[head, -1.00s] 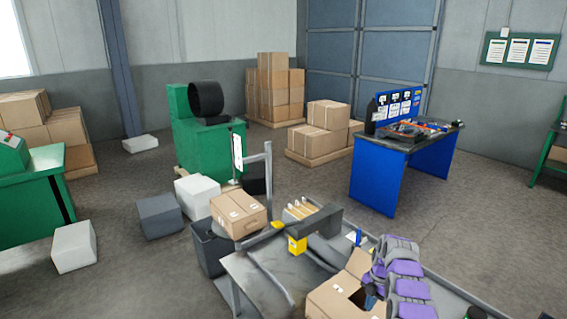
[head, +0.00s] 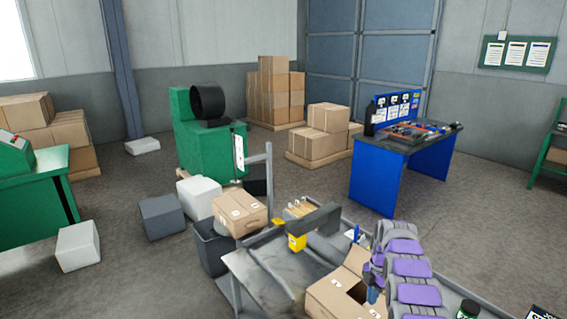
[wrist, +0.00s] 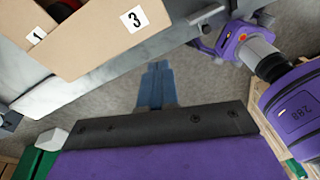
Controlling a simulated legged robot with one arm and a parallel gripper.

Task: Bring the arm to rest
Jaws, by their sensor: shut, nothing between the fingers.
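My arm, with purple and grey links (head: 410,268), is folded at the lower right of the head view, over the near side of the workbench. My gripper shows in the wrist view (wrist: 157,85) as two blue fingers pressed together, with nothing between them. They point over bare floor, beside the bench edge. In the head view a small blue part of my gripper (head: 372,287) shows beside the open cardboard box, partly hidden by the arm. I cannot tell its exact gap to the box.
The grey workbench (head: 262,287) bears a numbered cardboard box (head: 322,299), also in the wrist view (wrist: 95,35), and a yellow-and-black device (head: 297,242). A closed carton (head: 240,212) stands behind. A blue table (head: 382,185) with tools stands farther back.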

